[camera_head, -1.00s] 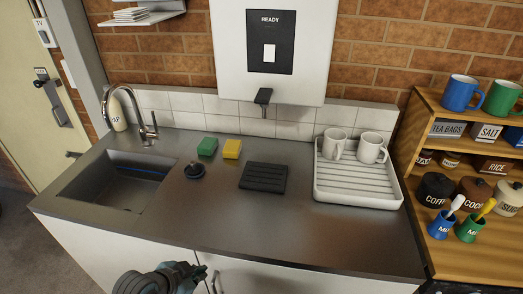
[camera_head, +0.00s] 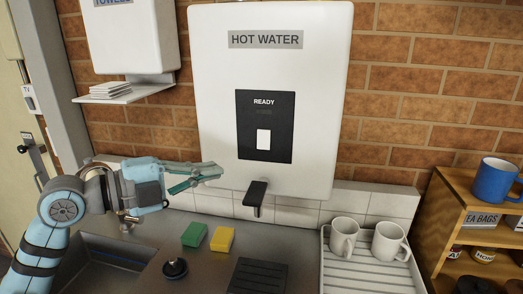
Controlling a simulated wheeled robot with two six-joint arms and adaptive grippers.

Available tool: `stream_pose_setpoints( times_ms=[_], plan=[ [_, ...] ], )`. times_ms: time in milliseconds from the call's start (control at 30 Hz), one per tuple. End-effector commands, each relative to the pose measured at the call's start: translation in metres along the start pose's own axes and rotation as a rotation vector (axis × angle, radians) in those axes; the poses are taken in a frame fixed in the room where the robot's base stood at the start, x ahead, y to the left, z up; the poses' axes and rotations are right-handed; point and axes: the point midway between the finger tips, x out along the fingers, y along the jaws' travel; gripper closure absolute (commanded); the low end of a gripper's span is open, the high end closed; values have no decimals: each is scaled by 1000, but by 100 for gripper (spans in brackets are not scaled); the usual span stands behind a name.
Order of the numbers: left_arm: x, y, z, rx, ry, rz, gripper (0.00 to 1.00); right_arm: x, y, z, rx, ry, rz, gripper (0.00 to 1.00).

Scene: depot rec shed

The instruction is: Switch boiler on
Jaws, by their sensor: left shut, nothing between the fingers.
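The boiler (camera_head: 210,95) is a white wall box labelled HOT WATER. It has a black panel (camera_head: 247,140) with the word READY at the top and a white rocker switch (camera_head: 264,139) below it. A dark tap lever (camera_head: 255,194) sticks out under the boiler. My left gripper (camera_head: 217,172) is shut and empty, pointing right, in front of the boiler's lower left part. Its tips are left of the switch and a little lower, apart from it. My right gripper is not in view.
A green sponge (camera_head: 194,234) and a yellow sponge (camera_head: 222,239) lie on the steel counter beside a black sink plug (camera_head: 175,268). A dark drip mat (camera_head: 258,277) lies below the tap. Two white mugs (camera_head: 343,237) stand on the drainer (camera_head: 372,281). A shelf (camera_head: 446,230) stands at right.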

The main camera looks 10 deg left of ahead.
Motion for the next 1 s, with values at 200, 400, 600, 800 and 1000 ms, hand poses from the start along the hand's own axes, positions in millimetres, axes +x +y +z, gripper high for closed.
stream_pose_setpoints(
  times_ms=[200, 400, 600, 800, 1000],
  plan=[
    [-1, -7, -2, 21, 10, -12, 100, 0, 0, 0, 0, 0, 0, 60],
    [3, -7, -2, 17, 13, -13, 100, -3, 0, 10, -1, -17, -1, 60],
    [29, -11, -4, 13, 14, -15, 100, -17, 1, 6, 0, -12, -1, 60],
    [72, -11, -4, 11, 12, -14, 100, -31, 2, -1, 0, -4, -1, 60],
    [109, -10, 7, 13, 7, -9, 100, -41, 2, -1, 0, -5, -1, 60]
  ],
)
